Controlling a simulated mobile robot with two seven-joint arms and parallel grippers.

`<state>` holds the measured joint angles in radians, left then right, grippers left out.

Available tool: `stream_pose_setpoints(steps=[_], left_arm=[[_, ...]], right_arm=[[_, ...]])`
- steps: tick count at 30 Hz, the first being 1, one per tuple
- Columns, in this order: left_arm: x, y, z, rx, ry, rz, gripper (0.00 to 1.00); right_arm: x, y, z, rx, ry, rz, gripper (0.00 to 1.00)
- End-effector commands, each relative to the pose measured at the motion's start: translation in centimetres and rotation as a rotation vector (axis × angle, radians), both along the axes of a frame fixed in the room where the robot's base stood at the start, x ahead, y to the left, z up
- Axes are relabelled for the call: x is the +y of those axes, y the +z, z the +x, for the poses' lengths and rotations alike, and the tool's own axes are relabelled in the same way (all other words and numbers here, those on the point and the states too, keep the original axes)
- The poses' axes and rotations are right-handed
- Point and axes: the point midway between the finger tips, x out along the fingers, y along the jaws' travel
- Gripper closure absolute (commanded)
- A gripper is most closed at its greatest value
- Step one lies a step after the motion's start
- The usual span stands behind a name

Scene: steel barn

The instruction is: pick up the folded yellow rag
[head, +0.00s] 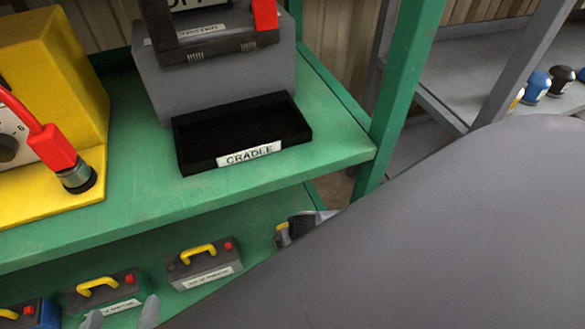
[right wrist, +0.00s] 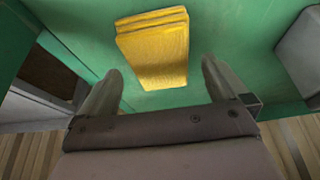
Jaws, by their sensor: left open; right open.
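The folded yellow rag (right wrist: 155,52) shows in the right wrist view as a stack of layers lying on a green surface. My right gripper (right wrist: 161,70) is open and empty, with one finger on each side of the rag's near end. The rag lies beyond the fingertips; I see no contact. I cannot make out the rag in the head view. My left gripper (head: 121,314) shows only as two fingertips at the bottom left of the head view, open, in front of the lower shelf.
A green shelf (head: 330,152) holds a black cradle tray (head: 245,112), a grey tester and a yellow unit (head: 50,90) with a red plug. Batteries with yellow handles (head: 205,264) stand on the lower shelf. My large grey arm part hides the lower right. A grey object (right wrist: 302,50) stands right of the rag.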

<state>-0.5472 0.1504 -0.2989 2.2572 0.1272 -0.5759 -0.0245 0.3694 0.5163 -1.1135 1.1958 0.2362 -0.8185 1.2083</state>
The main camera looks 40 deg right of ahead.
Motion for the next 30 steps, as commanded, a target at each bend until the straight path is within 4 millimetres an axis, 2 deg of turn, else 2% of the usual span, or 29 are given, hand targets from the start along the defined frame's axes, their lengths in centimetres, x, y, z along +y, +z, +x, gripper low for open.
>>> stream_pose_setpoints(steps=[1,3,13,14,18,19,20,21,27,30], left_arm=[[-0.32,-0.51,0.14,-0.001,-0.005,-0.02,0.03],[-0.67,-0.51,0.26,0.001,-0.009,-0.042,0.03],[-0.99,-0.27,0.34,0.002,-0.015,-0.064,0.03],[-0.99,-0.27,0.34,0.002,-0.015,-0.064,0.03],[-0.98,-0.27,0.34,0.002,-0.015,-0.064,0.03],[-0.98,-0.28,0.35,0.002,-0.015,-0.064,0.03],[-0.98,-0.28,0.35,0.002,-0.015,-0.064,0.03],[-0.98,-0.27,0.35,0.002,-0.014,-0.063,0.03],[-0.97,-0.18,0.37,0.001,-0.014,-0.063,0.03],[-0.84,0.32,0.41,-0.003,-0.012,-0.052,0.03]], right_arm=[[0.0,-1.0,0.28,-0.001,0.001,0.0,0.0],[-0.1,-1.49,0.52,-0.001,0.001,-0.001,0.0],[-0.13,-1.7,0.66,0.0,0.001,0.001,0.0],[-0.13,-1.7,0.66,0.0,0.001,0.001,0.06],[-0.12,-1.7,0.65,0.0,0.001,0.001,0.52],[-0.12,-1.7,0.65,0.0,0.001,0.001,0.59],[-0.12,-1.7,0.65,0.0,0.001,0.001,0.59],[-0.12,-1.69,0.67,0.0,0.001,0.001,0.64],[-0.12,-1.57,0.66,0.0,0.001,0.001,0.64],[-0.1,-0.8,0.67,0.0,0.001,0.002,0.64]])
